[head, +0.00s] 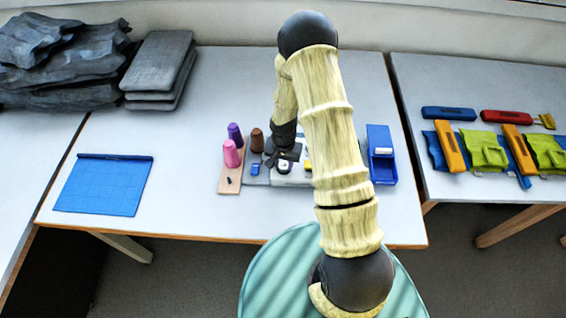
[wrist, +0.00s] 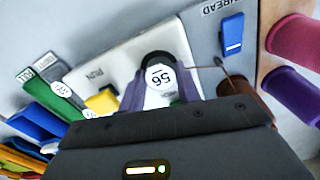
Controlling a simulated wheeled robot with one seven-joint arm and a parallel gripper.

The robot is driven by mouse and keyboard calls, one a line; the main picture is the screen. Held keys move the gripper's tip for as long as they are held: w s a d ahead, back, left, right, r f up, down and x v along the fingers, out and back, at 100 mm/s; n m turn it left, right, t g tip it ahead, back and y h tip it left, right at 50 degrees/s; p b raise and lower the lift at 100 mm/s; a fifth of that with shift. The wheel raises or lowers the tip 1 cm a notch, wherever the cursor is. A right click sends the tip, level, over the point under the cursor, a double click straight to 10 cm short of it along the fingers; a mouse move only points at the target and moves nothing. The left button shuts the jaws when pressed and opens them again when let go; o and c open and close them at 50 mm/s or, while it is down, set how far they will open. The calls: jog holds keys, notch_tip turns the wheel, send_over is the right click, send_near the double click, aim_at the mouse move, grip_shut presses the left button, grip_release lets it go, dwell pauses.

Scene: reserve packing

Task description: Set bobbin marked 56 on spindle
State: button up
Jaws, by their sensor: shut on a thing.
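The bobbin marked 56 (wrist: 161,79) shows its white round label in the wrist view, close in front of my gripper (wrist: 158,88). My gripper is shut on it, with a jaw on either side. In the head view my gripper (head: 284,163) is over the white board (head: 292,181). The wrist view shows this board (wrist: 108,65) with the word RUN, beneath the bobbin. I cannot make out the spindle; the bobbin and gripper cover that part of the board. I cannot tell whether the bobbin touches anything below.
A grey panel with a blue block (head: 255,169) adjoins the board. Pink (head: 231,154), purple (head: 235,135) and brown (head: 257,141) cones stand close by. A blue bin (head: 381,172) stands right. A blue mat (head: 104,186) lies left, with free table between.

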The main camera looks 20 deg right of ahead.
dwell(0.4)
jog(key=o, duration=1.4)
jog(key=shift+r+p, duration=2.65)
jog(key=shift+r, duration=1.2)
